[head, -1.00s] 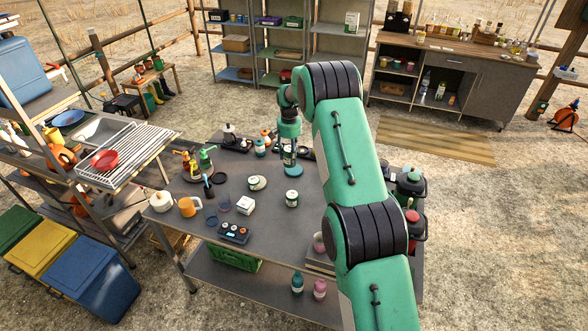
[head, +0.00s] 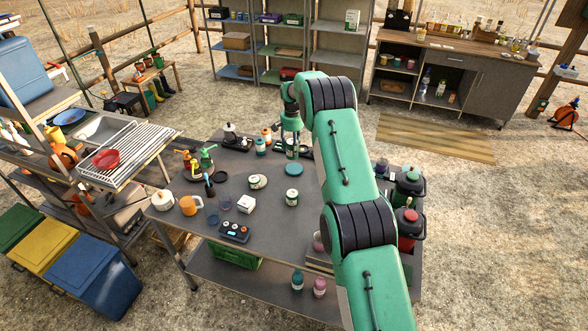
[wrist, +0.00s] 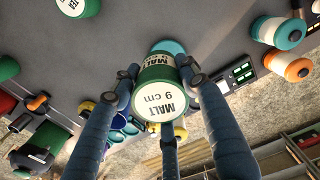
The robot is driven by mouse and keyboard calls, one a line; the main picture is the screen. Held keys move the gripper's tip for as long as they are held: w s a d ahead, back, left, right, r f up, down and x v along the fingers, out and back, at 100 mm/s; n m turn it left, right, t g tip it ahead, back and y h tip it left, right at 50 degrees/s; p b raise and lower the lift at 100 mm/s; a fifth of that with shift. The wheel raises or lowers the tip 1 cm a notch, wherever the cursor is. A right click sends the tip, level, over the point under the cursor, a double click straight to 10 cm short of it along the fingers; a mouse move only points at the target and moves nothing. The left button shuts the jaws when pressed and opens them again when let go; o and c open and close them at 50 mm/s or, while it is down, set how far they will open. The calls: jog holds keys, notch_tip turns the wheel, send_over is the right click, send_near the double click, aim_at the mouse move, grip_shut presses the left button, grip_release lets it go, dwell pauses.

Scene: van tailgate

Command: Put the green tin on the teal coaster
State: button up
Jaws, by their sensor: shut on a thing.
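The green tin (wrist: 155,90), with a white label reading MALT 9 cm, is between the fingers of my gripper (wrist: 158,78) in the wrist view. The gripper is shut on it. In the head view the held tin (head: 292,152) is small and partly covered by my gripper (head: 291,143). The teal coaster (head: 293,169) lies bare on the grey table, just in front of the held tin in the picture. In the wrist view the coaster (wrist: 168,46) shows partly behind the tin. How high the tin hangs is hard to tell.
A similar green-and-white tin (head: 292,197) stands in front of the coaster, and another tin (head: 257,181) is to its left. Bottles and jars (head: 261,147) stand left of my gripper.

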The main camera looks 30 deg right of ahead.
jog(key=shift+f, duration=3.1)
jog(key=shift+f, duration=1.9)
jog(key=shift+f, duration=0.2)
jog(key=o, duration=1.3)
jog(key=shift+r, duration=0.15)
notch_tip(320, 180, up, 12)
jog(key=shift+r, duration=0.1)
